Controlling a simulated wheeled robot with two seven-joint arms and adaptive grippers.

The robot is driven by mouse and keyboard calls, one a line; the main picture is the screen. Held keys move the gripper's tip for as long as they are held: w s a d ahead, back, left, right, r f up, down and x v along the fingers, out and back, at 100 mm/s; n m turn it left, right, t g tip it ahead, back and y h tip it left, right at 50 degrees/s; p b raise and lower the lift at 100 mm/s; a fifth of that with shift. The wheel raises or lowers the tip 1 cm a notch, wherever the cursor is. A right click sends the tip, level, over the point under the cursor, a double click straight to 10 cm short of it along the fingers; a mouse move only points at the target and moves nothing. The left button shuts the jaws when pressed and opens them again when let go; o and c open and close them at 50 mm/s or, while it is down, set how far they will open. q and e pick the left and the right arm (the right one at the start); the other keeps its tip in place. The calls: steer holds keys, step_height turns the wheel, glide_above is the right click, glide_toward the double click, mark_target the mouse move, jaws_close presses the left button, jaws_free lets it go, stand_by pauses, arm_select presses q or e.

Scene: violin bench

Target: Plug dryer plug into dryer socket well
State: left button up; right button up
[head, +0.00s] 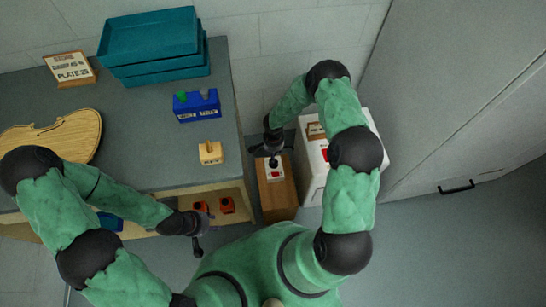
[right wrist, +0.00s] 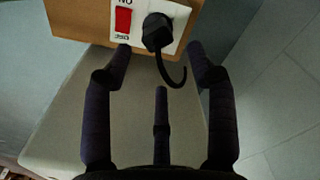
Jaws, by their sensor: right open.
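The black dryer plug (right wrist: 157,33) sits on a white socket plate (right wrist: 140,12) beside a red switch (right wrist: 123,20) in the right wrist view. Its short cord curves down to the right. It looks set at the socket well, but its body hides the well, so I cannot tell how deep it sits. My right gripper (right wrist: 160,70) is open with its fingers spread, and the plug is beyond the fingertips. In the head view the right gripper (head: 272,152) is above the wooden block bearing the plate. My left gripper (head: 198,240) is low, by the bench front, away from the plug.
The wooden block (head: 278,198) stands between the bench (head: 150,160) and a white cabinet (head: 312,178). The bench holds a violin plate (head: 75,135), teal trays (head: 150,40), a blue holder (head: 197,106) and a small wooden block (head: 210,153). Orange items (head: 227,205) lie on a lower shelf.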

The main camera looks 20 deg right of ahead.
steer(key=shift+s+r, duration=0.1)
steer(key=shift+r, duration=1.75)
